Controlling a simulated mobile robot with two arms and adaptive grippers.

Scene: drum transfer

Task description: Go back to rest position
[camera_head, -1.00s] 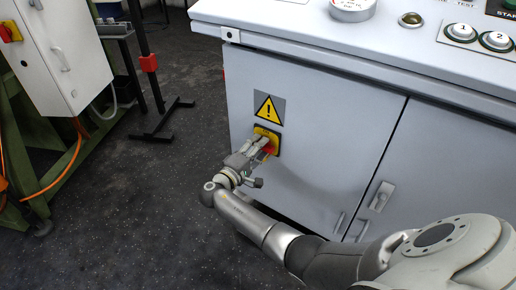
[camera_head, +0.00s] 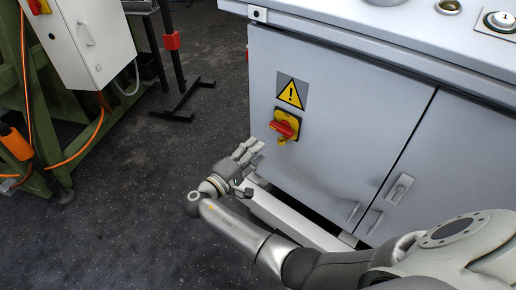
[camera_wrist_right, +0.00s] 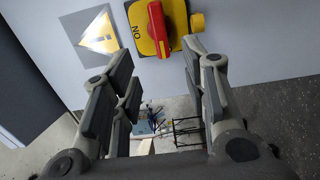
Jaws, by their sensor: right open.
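My right gripper (camera_head: 247,152) is open and empty, in front of the grey cabinet, a little below and left of the rotary switch. The switch (camera_head: 284,126) has a red handle on a yellow plate and sits on the cabinet front under a yellow warning sign (camera_head: 291,92). In the right wrist view, my right gripper (camera_wrist_right: 158,88) shows its fingers spread wide, with the red handle (camera_wrist_right: 158,28) beyond them and apart from them. "ON" is readable on the yellow plate there. My left gripper is not in view.
The grey cabinet (camera_head: 335,130) fills the right side, with a door latch (camera_head: 399,189) and a control top above. A white box (camera_head: 92,40) on a green frame stands at the left, with a black stand (camera_head: 182,100) beside it. Dark floor (camera_head: 130,215) is free between them.

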